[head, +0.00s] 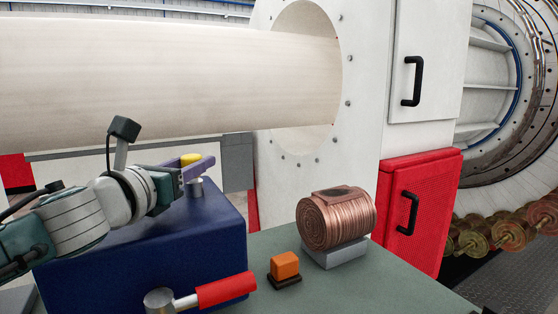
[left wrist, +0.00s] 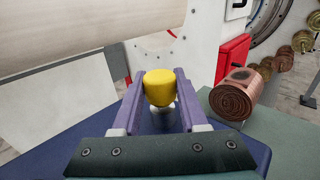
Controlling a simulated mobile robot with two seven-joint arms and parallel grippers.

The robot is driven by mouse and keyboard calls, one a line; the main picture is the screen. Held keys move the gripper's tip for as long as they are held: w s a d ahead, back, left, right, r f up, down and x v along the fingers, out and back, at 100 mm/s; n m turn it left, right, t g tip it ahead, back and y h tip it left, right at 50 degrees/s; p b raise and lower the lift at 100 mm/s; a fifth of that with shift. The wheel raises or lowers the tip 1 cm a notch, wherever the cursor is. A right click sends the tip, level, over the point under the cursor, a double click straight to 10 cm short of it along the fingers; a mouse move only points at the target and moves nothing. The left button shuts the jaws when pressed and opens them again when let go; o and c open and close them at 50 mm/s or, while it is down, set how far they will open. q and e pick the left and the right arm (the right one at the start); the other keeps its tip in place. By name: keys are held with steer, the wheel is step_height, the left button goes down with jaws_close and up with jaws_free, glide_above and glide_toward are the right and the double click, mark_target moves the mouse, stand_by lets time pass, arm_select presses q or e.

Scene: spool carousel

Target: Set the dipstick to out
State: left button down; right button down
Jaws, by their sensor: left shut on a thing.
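The dipstick shows as a yellow knob (head: 191,159) above a short metal collar (head: 195,187) on top of the blue box (head: 190,235). My left gripper (head: 180,168) reaches in from the left with its purple fingers around the knob. In the left wrist view, the yellow knob (left wrist: 159,88) sits between the two fingers, which are shut on it from both sides. A pale metal part shows just below the knob there. How much of the dipstick's rod is inside the box is hidden. My right gripper is in neither view.
A red-handled lever (head: 225,290) sticks out at the front of the blue box. An orange block (head: 285,265) and a copper coil (head: 335,218) on a grey block stand on the green surface (head: 400,285). A large pale cylinder (head: 160,80) runs behind and above.

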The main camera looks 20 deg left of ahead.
arm_select(q)
step_height(320, 180, up, 9)
steer(key=p, duration=0.8)
steer(key=shift+r, duration=0.15)
steer(key=shift+c, duration=2.1)
jaws_free()
steer(key=s, duration=1)
steer(key=shift+d+b, duration=0.35)
steer(key=shift+b, duration=0.1)
